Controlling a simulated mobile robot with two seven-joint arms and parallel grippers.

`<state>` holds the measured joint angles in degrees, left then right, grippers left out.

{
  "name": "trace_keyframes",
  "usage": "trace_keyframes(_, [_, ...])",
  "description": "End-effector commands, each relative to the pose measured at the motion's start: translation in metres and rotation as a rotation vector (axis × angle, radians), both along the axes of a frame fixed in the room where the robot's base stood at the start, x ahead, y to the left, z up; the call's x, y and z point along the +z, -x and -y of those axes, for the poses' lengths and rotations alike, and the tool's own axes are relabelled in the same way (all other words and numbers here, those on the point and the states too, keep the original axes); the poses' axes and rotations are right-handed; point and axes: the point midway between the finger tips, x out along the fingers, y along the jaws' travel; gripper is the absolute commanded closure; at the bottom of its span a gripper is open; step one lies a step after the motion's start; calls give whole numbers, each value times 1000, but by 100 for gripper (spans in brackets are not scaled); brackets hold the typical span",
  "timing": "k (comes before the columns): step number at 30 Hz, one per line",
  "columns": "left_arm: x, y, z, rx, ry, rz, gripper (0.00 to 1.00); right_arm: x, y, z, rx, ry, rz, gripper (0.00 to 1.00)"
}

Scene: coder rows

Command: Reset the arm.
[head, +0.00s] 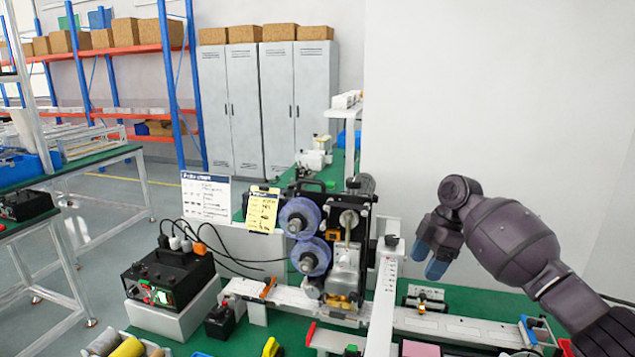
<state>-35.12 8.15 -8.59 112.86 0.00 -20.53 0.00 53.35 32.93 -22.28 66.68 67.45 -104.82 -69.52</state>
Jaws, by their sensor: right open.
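My right arm comes in from the lower right and is bent at a dark, rounded wrist. My right gripper (432,268) hangs down in front of the white wall, to the right of the coder machine (345,240). It has bluish fingertips, is open, and nothing shows between its fingers. It appears above the white rail on the right side of the bench and apart from it. My left gripper is not in view.
The coder has two blue-purple rollers (303,215) and stands on the green bench (465,300). A black power box (168,278) stands on a white block at left. Spools (127,347) and a yellow-handled tool (271,347) lie at the front. Lockers (275,105) stand behind.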

Motion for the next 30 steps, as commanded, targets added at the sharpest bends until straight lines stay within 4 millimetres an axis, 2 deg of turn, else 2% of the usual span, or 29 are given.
trace_keyframes(1, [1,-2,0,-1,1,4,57,-17,8,-3,-15,9,-9,35])
trace_keyframes(5, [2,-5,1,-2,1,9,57,-58,31,-10,-77,36,-24,35])
trace_keyframes(8, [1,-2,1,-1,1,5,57,-92,55,-16,-140,56,-33,35])
trace_keyframes(12, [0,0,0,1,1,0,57,-136,92,-23,-248,78,-36,35])
trace_keyframes(15, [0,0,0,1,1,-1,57,-161,121,-27,-333,86,-37,35])
trace_keyframes(21, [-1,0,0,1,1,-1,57,-198,180,-31,-527,90,-30,35])
trace_keyframes(25, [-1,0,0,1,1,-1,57,-213,219,-30,-671,88,-24,35])
trace_keyframes(30, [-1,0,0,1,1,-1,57,-222,269,-23,-878,84,-12,35])
